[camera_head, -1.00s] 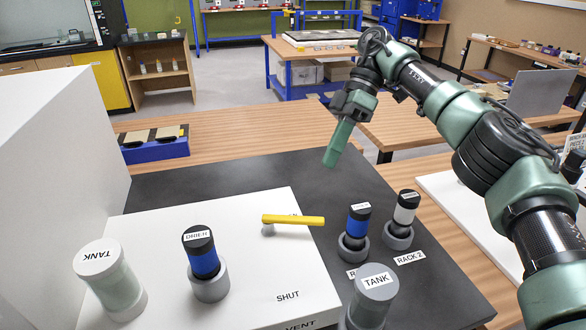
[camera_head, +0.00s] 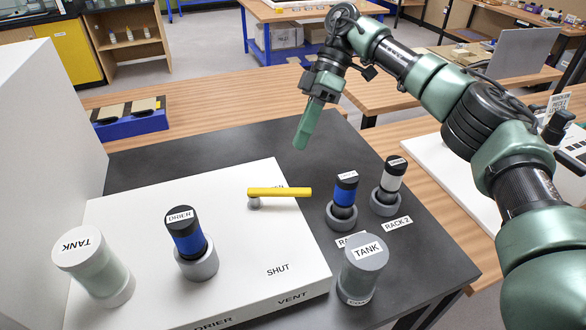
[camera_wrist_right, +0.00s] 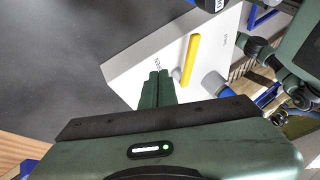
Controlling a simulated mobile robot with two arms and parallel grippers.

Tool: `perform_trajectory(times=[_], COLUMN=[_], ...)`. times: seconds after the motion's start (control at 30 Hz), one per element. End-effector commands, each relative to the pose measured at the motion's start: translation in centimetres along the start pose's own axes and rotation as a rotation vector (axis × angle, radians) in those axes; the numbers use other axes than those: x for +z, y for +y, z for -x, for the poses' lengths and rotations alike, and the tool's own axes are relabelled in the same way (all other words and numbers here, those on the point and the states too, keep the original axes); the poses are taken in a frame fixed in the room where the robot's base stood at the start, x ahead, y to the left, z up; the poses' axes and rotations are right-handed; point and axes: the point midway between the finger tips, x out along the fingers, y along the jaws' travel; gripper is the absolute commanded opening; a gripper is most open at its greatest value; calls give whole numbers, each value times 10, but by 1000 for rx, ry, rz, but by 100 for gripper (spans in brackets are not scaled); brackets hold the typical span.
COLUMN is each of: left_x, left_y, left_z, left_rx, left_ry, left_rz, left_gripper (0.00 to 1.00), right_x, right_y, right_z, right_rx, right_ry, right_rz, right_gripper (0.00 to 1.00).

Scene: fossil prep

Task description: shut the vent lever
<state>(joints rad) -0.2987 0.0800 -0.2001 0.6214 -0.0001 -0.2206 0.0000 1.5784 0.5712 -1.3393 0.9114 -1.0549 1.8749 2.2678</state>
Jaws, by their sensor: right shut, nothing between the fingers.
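In the right wrist view the lever (camera_wrist_right: 190,60) lies just beyond my fingers. My right gripper (camera_head: 302,143) is shut and empty, pointing down above the dark mat behind the lever, apart from it. Its closed fingers also show in the wrist view (camera_wrist_right: 157,88). My left gripper is not in view.
A blue drier cartridge (camera_head: 187,235) stands in a holder on the panel, with a tank (camera_head: 95,268) to its left. Right of the panel stand another tank (camera_head: 364,268), a blue cartridge (camera_head: 344,195) and a white cartridge (camera_head: 391,180). The dark mat (camera_head: 200,155) behind is clear.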

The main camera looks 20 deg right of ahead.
Motion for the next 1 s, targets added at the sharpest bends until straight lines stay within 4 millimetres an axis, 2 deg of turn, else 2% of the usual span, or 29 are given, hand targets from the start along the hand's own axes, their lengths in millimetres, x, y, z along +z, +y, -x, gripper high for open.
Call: perform_trajectory(times=[0.23, 0.4, 0.6, 1.0], left_x=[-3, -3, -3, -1], left_y=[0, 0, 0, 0], left_z=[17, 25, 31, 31], left_rx=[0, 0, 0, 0], left_ry=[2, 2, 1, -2], left_rz=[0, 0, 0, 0], left_gripper=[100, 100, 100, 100], right_x=[0, 0, 0, 0], right_y=[-2, -21, -34, -35], right_z=[-53, -61, -70, -72], right_rx=[-4, 0, 0, 1], right_ry=[-2, 0, 0, 0], right_rz=[1, 2, 1, -1], right_gripper=[0, 0, 0, 0])
